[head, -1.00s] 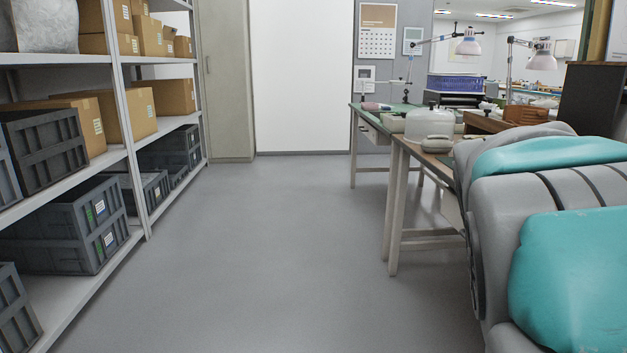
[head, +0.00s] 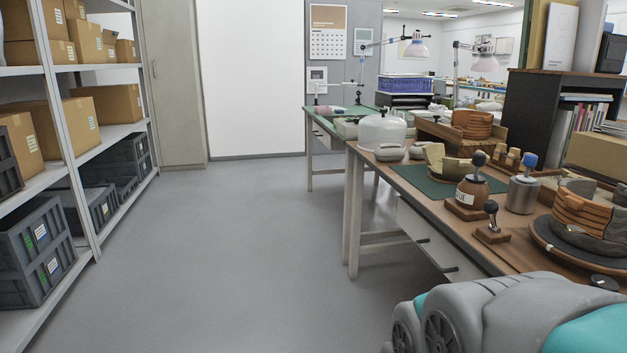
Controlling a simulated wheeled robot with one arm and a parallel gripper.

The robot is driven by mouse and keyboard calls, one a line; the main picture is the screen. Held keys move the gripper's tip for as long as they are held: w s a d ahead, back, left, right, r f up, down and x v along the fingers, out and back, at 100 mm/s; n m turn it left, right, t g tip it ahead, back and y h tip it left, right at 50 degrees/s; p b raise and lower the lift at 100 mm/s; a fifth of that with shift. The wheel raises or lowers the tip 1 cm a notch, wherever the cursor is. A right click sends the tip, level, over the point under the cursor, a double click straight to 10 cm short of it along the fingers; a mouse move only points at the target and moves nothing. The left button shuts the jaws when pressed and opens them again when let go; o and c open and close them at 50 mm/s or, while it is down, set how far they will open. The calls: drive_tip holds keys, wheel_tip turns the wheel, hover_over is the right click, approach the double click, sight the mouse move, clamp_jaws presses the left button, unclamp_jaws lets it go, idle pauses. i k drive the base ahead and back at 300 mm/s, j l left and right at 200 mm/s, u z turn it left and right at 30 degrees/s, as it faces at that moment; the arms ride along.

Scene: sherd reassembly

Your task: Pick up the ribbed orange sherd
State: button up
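A ribbed orange piece (head: 472,124) stands in or behind a wooden tray toward the back of the wooden workbench (head: 400,185). A partly built pot (head: 583,222) with ribbed orange and grey parts sits on a dark round stand at the right. I cannot tell from here which orange part is a loose sherd. My gripper is out of view. Only my grey and teal arm shows at the bottom right, in front of the bench's near end.
Pale sherds (head: 452,160) lie over a green mat. A glue bottle (head: 472,190), a metal canister (head: 522,194) and a clear dome (head: 382,131) stand on the bench. Shelves with crates (head: 30,250) line the left. The grey floor (head: 220,260) between is clear.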

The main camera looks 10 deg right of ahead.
sight(570, 208)
drive_tip(key=z, duration=1.4)
